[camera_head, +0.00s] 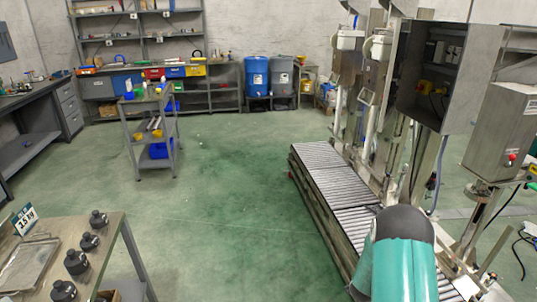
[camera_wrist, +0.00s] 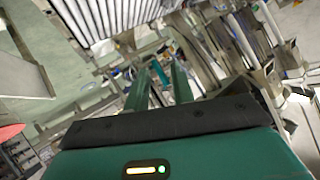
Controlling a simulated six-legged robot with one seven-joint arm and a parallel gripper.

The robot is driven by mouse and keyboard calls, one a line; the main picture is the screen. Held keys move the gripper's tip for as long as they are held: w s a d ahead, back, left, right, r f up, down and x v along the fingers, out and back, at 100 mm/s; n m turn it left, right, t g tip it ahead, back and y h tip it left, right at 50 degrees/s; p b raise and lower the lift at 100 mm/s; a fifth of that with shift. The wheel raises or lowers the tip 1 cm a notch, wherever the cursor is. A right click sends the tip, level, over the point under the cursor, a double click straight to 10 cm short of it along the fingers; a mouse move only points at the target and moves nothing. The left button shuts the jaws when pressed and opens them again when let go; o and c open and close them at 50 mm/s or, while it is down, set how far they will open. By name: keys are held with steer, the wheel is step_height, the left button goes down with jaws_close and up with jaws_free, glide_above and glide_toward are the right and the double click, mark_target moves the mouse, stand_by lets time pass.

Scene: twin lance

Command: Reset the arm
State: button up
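My arm (camera_head: 405,262), a rounded teal and grey link, shows at the bottom right of the head view, in front of the roller conveyor. My gripper is out of sight in the head view. In the wrist view, my gripper (camera_wrist: 160,80) shows two green fingers standing apart, with nothing held between them. The wrist's green housing (camera_wrist: 185,155) fills the bottom of that view. The wrist view is tilted, with conveyor rollers (camera_wrist: 105,18) at the top left and metal machine frames to the right.
The roller conveyor (camera_head: 325,182) and steel filling machines (camera_head: 445,65) stand close on the right. A table (camera_head: 95,270) with several black weights and a metal tray is at the lower left. A grey cart (camera_head: 155,132) stands farther back. The green floor between is clear.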

steer(key=w+a+r+n+y, duration=0.1)
steer(key=a+r+n+y, duration=0.1)
steer(key=a+r, duration=0.45)
steer(key=a+r+n+y, duration=0.1)
steer(key=a+r+y, duration=0.15)
steer(key=r, duration=0.75)
steer(key=s+a+r+n+y, duration=0.2)
steer(key=s+a+r, duration=0.3)
steer(key=a+r, duration=0.15)
steer(key=s+a+r+n+y, duration=0.1)
steer(key=s+a+r+n, duration=0.2)
steer(key=s+a+r, duration=0.35)
steer(key=s+a+r+n+g, duration=0.1)
steer(key=s+r, duration=0.3)
steer(key=s, duration=0.7)
steer(key=s+a+r+n+g, duration=0.2)
steer(key=s+a+r+n, duration=0.1)
steer(key=s, duration=0.9)
steer(key=shift+r+n+g+y, duration=0.35)
steer(key=shift+r+n, duration=0.15)
steer(key=shift+r, duration=0.25)
